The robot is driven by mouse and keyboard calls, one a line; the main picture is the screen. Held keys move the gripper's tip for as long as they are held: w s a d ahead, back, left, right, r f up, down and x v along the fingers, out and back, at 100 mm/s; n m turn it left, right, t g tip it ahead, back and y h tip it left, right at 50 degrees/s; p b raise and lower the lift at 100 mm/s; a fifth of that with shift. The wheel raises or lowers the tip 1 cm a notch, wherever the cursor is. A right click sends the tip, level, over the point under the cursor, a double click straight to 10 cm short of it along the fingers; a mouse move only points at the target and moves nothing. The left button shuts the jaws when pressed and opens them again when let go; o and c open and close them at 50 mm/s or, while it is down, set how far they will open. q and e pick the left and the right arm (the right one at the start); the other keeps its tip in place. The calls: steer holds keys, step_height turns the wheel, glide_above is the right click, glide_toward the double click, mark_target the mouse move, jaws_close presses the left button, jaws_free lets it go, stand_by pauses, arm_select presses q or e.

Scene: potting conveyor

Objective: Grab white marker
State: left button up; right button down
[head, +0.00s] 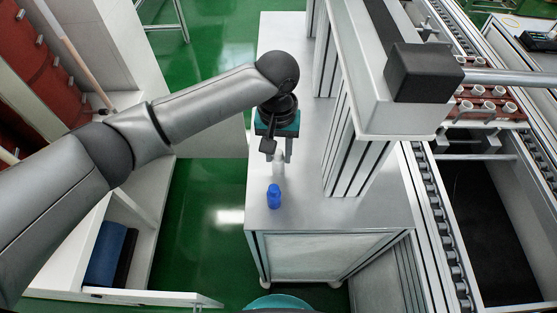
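A slim white thing that looks like the white marker (279,167) is on the grey metal cabinet top (300,205), near its left edge. My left gripper (278,155) points down over it, with the two fingertips apart on either side of its upper part. I cannot tell whether the fingers touch it. My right gripper is not in view.
A metal frame post (355,150) rises from the cabinet top close to the right of the gripper. A roller conveyor (440,230) runs further right, with a rack of white cups (483,105). White shelving (140,215) with a blue item (106,255) stands left. Green floor lies between.

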arm_select(q)
jaws_close()
